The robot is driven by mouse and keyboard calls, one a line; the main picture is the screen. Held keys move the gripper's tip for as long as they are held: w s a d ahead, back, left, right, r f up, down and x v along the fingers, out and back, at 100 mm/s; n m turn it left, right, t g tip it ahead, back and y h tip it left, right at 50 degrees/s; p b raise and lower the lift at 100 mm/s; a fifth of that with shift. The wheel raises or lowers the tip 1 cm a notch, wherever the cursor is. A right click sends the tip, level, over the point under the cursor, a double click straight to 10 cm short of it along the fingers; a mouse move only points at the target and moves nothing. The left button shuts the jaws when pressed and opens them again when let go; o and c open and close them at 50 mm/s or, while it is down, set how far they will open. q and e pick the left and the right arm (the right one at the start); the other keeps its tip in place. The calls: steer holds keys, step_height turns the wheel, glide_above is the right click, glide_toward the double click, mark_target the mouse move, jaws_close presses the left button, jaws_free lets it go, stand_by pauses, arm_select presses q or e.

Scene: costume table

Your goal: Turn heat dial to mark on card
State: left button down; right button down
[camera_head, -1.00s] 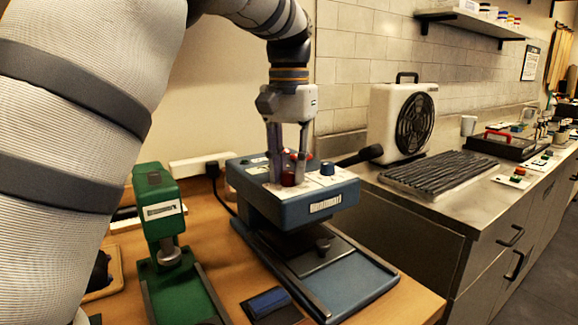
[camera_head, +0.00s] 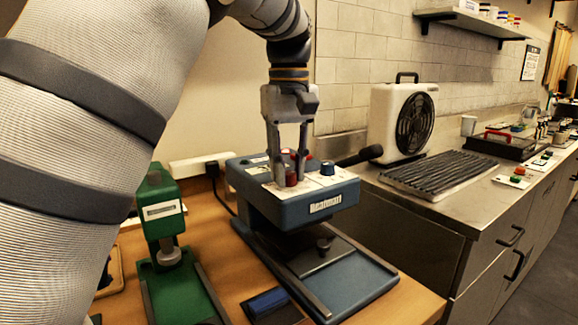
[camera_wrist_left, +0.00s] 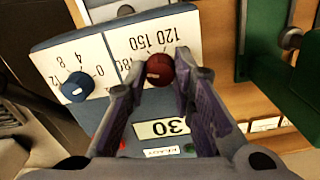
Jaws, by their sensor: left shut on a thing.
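The blue heat press (camera_head: 300,205) stands on the wooden table with a white scale panel on top. Its red heat dial (camera_head: 291,179) is between the fingers of my left gripper (camera_head: 290,178), which points down and is shut on it. In the left wrist view the red dial (camera_wrist_left: 160,70) sits between both fingertips, by numbers including 120, 150 and 180. The fingers hide part of the scale and the dial's pointer is unclear. A display (camera_wrist_left: 162,127) shows 30. A blue dial (camera_head: 327,168) with its own scale is beside it. I cannot make out a card.
A green press (camera_head: 160,225) stands left of the blue one. A small blue item (camera_head: 268,300) lies in front on a dark pad. A black handle (camera_head: 360,155) sticks out behind the press. A fan (camera_head: 402,120) and ribbed rack (camera_head: 438,173) are on the steel counter.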

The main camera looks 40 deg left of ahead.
mark_target(290, 173)
arm_select(q)
steer(key=shift+n, duration=0.5)
steer(key=c, duration=1.3)
jaws_free()
steer(key=shift+c, duration=0.2)
step_height(290, 173, up, 12)
